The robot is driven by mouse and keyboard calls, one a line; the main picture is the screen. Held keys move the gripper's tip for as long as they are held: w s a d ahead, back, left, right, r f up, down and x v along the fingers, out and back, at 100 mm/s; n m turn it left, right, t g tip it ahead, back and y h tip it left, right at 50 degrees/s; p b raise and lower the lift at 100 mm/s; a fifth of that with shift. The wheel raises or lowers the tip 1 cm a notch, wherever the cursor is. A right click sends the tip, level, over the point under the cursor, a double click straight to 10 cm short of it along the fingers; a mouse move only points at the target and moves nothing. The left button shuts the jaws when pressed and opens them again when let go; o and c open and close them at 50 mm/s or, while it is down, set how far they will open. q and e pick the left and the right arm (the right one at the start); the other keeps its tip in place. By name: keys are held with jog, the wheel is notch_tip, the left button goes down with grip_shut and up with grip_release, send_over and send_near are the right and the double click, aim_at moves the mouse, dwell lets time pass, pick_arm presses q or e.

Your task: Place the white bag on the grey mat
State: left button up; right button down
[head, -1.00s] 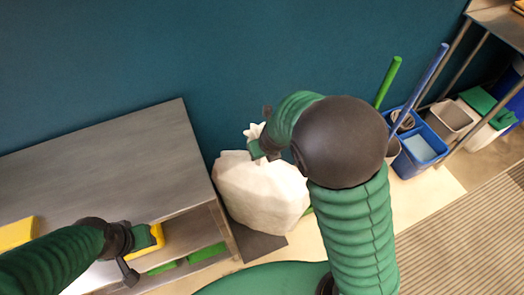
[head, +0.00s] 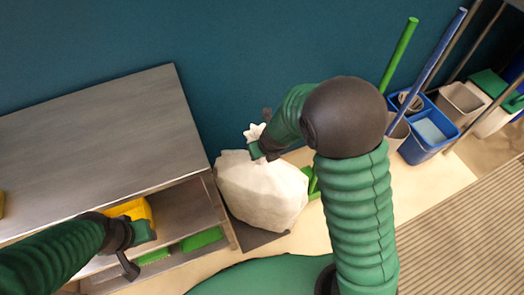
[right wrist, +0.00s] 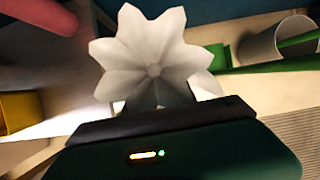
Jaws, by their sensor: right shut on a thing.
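The white bag (head: 262,192) is a full, tied sack beside the right end of the metal table, in the middle of the head view. My right gripper (head: 257,150) is shut on its gathered neck. The flared top of the bag (right wrist: 155,60) fills the middle of the right wrist view, just beyond the gripper. The dark grey mat (head: 262,238) shows under and in front of the bag; the bag covers most of it. I cannot tell whether the bag's bottom touches the mat. My left gripper (head: 140,232) is in front of the table's shelves; its fingers are not clear.
The metal table (head: 90,150) with yellow and green things on its shelves stands at left. A blue mop bucket (head: 425,135) with green and blue handles, and several bins, stand at right. A striped mat (head: 460,230) lies at front right.

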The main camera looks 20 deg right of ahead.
jog(key=c, duration=1)
grip_release()
jog(key=shift+d, duration=0.1)
jog(key=p+v, duration=0.8)
jog(key=v, duration=0.4)
jog(key=s+n, duration=0.3)
jog(key=n, duration=0.8)
jog(key=s+r+n+g, duration=0.1)
jog(key=s+n, duration=0.3)
jog(key=n, duration=0.8)
jog(key=s+r+n+g, duration=0.1)
jog(key=s+n, duration=0.3)
jog(key=n, duration=0.8)
jog(key=shift+s+d+r, duration=0.1)
jog(key=shift+d+r, duration=0.1)
jog(key=shift+d, duration=0.05)
